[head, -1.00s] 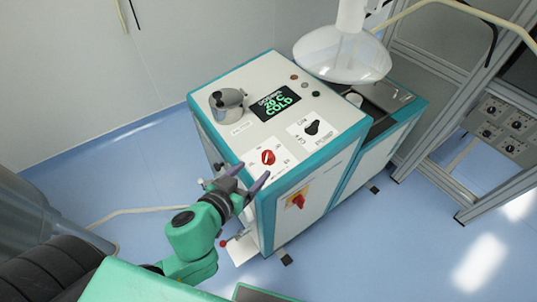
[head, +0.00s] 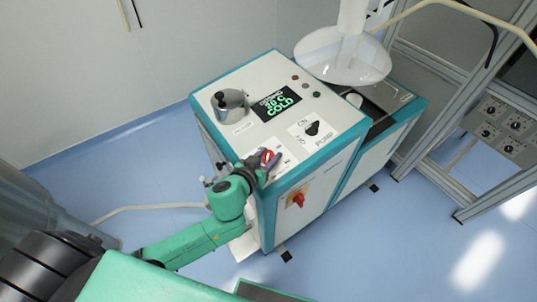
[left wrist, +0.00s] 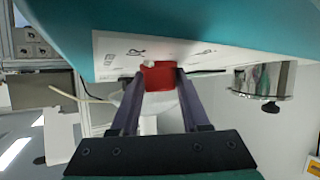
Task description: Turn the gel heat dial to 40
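The gel heat dial is a red knob (head: 267,155) on the front left of the machine's white top panel, partly hidden by my left gripper (head: 269,158). In the left wrist view the red dial (left wrist: 158,77) fills the gap between the two dark fingertips (left wrist: 160,75), with no clear space on either side. My left gripper looks shut on it. A small pale mark shows at the dial's upper left edge. The panel display (head: 276,104) shows green text with "COLD"; its number is too blurred to read surely. My right gripper is out of view.
A black pump switch (head: 312,128) sits right of the dial, and a metal pot (head: 229,105) stands behind it. A red and yellow switch (head: 296,200) is on the machine's front. A clear dome (head: 342,58) hangs at the back right.

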